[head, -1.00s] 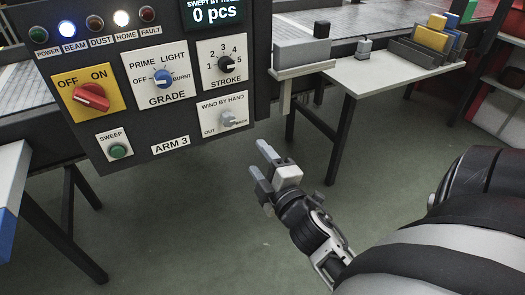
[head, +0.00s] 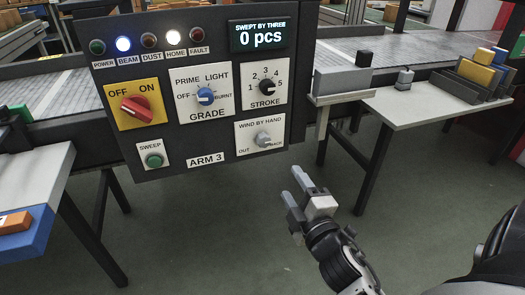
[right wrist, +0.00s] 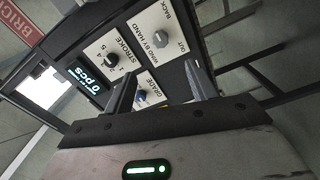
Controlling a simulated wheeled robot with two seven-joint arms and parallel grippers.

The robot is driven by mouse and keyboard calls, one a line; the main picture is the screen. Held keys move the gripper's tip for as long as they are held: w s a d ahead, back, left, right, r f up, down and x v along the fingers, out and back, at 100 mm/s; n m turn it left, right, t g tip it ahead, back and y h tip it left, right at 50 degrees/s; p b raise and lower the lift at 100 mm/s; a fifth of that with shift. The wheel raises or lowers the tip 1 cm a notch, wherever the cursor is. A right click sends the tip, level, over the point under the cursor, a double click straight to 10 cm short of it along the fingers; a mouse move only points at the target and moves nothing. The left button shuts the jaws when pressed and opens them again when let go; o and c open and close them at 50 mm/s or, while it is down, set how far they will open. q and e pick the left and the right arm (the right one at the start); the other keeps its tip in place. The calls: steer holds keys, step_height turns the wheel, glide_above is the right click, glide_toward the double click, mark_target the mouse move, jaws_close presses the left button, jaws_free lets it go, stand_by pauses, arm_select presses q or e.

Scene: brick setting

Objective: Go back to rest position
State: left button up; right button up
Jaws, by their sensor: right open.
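My right gripper (head: 294,208) is open and empty in the head view, below the lower right corner of the control panel (head: 222,140) and apart from it. Its two fingers also show in the right wrist view (right wrist: 160,92), with the panel beyond them. The panel has a red OFF/ON knob (head: 137,109) on a yellow plate, a blue GRADE knob (head: 205,96), a black STROKE knob (head: 267,87), a grey WIND BY HAND knob (head: 263,139) and a green SWEEP button (head: 153,160). The BEAM and HOME lamps are lit; the display reads 0 pcs. My left gripper is not in view.
A side table (head: 425,108) at right carries a grey box, a small grey weight (head: 404,78) and a dark rack (head: 470,82) with yellow and blue blocks. A table at left has a blue tray (head: 28,238) with an orange brick. Green floor below the panel is clear.

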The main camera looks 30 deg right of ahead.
arm_select(q)
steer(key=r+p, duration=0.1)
steer(key=p, duration=0.2)
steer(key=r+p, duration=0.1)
steer(key=p, duration=0.2)
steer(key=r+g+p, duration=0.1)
steer(key=p, duration=0.2)
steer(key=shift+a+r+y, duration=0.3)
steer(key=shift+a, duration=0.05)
arm_select(e)
steer(key=s+a+f+m+g+y, duration=0.2)
steer(key=s+a+m+g+y, duration=0.1)
steer(key=a, duration=0.5)
steer(key=s+a+f+m+g+y, duration=0.2)
steer(key=s+a+m, duration=0.4)
steer(key=a, duration=0.3)
steer(key=m+g+y, duration=0.1)
steer(key=y, duration=0.1)
steer(key=shift+a+g+y, duration=0.15)
steer(key=shift+g+y, duration=0.25)
steer(key=shift+s, duration=0.1)
